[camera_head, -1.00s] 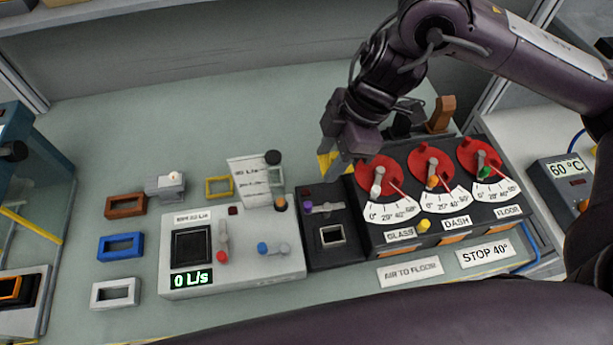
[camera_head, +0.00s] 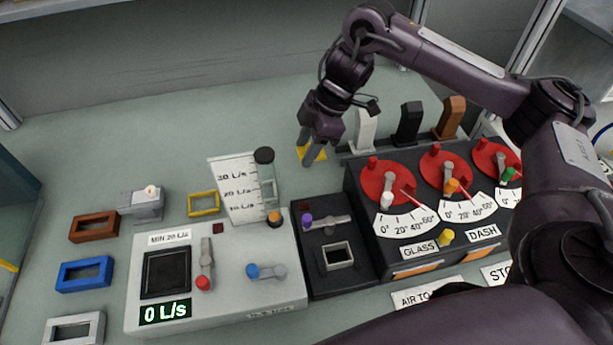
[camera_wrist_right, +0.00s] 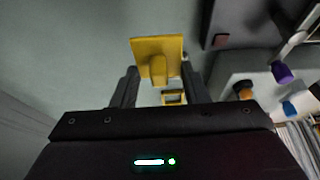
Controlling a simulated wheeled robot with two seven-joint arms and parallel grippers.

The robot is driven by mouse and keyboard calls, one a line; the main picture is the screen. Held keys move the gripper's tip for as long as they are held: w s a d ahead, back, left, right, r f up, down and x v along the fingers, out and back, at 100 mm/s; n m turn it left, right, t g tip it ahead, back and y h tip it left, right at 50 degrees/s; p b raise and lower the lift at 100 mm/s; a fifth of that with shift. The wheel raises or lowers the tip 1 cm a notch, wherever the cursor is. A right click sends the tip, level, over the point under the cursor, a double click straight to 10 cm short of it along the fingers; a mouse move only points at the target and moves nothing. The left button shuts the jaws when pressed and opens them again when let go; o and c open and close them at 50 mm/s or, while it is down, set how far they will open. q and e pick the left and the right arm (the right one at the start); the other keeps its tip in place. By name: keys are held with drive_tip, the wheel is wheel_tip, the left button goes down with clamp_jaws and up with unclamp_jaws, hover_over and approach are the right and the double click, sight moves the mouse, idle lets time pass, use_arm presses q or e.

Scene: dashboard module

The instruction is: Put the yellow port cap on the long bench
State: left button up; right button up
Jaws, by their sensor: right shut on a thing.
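The yellow port cap (camera_head: 312,153) is between the fingers of my right gripper (camera_head: 308,150), behind the dark block and left of the dial box. In the right wrist view, the cap (camera_wrist_right: 157,50) shows as a flat yellow plate with a stem, and the stem is between the fingers (camera_wrist_right: 158,88). The bench top (camera_head: 120,140) is a pale green surface under the modules. Whether the cap touches it is unclear. My left gripper is not in view.
A dial box (camera_head: 420,235) with red dials stands right of the gripper, with white (camera_head: 365,128), black (camera_head: 408,122) and brown (camera_head: 450,117) uprights behind it. A yellow frame (camera_head: 204,203) and a grey flow module (camera_head: 215,275) lie left. The bench's back left is clear.

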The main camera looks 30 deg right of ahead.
hover_over(301, 182)
drive_tip(key=d, duration=0.2)
drive_tip(key=f, duration=0.5)
drive_tip(key=shift+s+a+f+b, duration=0.1)
drive_tip(key=shift+s+a+b, duration=0.05)
drive_tip(key=shift+a+b, duration=0.15)
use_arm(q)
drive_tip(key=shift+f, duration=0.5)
use_arm(e)
drive_tip(key=shift+d+f, duration=0.1)
drive_tip(key=shift+f, duration=1.35)
drive_tip(key=shift+f, duration=0.15)
drive_tip(key=o, duration=0.9)
drive_tip(key=shift+o, duration=0.2)
